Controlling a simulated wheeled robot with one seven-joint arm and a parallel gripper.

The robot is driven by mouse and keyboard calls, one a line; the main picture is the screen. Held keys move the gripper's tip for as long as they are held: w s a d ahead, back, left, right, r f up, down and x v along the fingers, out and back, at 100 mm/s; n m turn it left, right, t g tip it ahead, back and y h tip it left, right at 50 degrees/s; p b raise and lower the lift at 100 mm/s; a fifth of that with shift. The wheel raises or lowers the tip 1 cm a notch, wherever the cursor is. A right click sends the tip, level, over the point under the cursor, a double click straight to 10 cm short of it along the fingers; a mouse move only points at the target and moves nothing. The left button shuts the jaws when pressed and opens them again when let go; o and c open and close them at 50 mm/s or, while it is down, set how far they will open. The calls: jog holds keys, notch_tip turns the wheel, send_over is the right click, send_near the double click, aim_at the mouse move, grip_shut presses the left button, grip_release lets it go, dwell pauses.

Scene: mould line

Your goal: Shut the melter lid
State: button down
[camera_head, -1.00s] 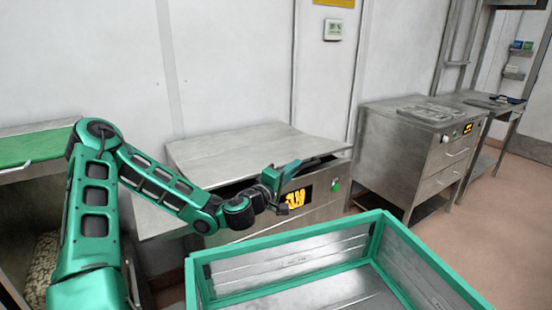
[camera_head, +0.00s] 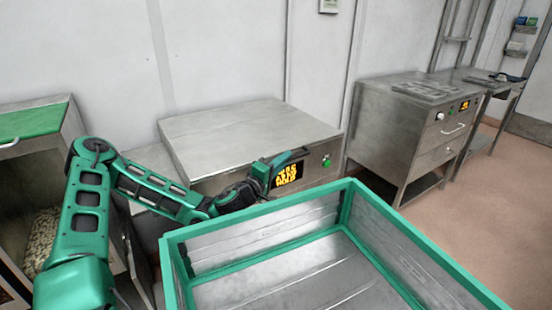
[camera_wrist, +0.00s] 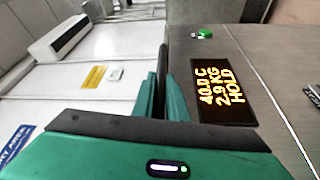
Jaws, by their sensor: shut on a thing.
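The melter is a steel cabinet with a flat steel lid (camera_head: 245,130) on top, in the middle of the head view. The lid lies level on the body, with no gap showing along the front edge that I can see. My gripper (camera_head: 296,157) is at the lid's front edge, near the right corner. In the wrist view my gripper (camera_wrist: 163,80) is shut on a dark bar, the lid handle (camera_wrist: 163,55). The melter's display (camera_wrist: 224,90) reads 40.0 C, 2.9 KG, HOLD. My gripper hides part of the front edge.
A green button (camera_head: 326,163) is on the melter front. A green-framed steel bin (camera_head: 260,216) stands close in front. Another steel cabinet (camera_head: 395,130) stands at right, beyond a floor gap.

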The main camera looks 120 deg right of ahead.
jog(key=shift+s+a+f, duration=0.1)
jog(key=shift+a+f, duration=0.1)
jog(key=shift+f, duration=0.2)
jog(key=c, duration=2)
grip_release()
jog(key=shift+c, duration=0.2)
jog(key=shift+d, duration=0.1)
jog(key=shift+r, duration=0.1)
jog(key=v, duration=0.7)
jog(key=shift+w, duration=0.25)
